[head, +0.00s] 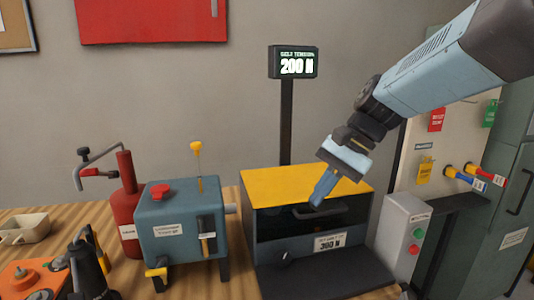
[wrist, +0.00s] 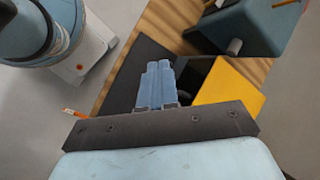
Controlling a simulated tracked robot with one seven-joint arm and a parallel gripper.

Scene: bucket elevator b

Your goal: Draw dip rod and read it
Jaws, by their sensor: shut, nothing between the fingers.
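The dip rod (head: 196,150) has a yellow handle on a thin stem and stands upright in the top of a blue-grey gearbox (head: 165,215). In the wrist view the gearbox (wrist: 245,25) is at the top right, and a thin orange-yellow piece (wrist: 286,3) at its edge may be part of the rod. My gripper (head: 318,199) is shut and empty, pointing down in front of the yellow-topped housing, well to the right of the rod. In the wrist view its blue fingers (wrist: 158,66) lie together. Any marks on the rod are hidden or too small.
The yellow-topped housing (head: 280,181) is under my gripper, with a display post (head: 287,120) reading 200 N behind it. A red pump (head: 126,195) stands left of the gearbox. A switch box (head: 405,232) and tagged panel (head: 427,140) are right. Space above the gearbox is clear.

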